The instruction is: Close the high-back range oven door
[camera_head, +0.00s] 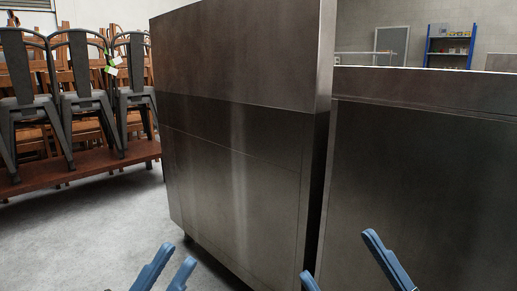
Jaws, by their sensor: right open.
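A tall dark metal appliance (235,130), likely the high-back range, fills the middle of the view. Its visible broad face is plain panels with a darker band across it, and it stands on short feet. I see no oven door that I can make out, nor any handle or oven opening. My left gripper (179,252) is at the bottom, its two blue fingers a little apart with nothing between them. My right gripper (338,254) is at the bottom right, open and empty, in front of the metal units in the picture. Contact with them cannot be told.
Another dark metal unit (420,190) stands close on the right, with a narrow dark gap between. Grey metal chairs (85,90) stand on a brown table (85,178) at the left. Grey floor (90,235) is clear at the lower left. A blue shelf (449,46) is far back.

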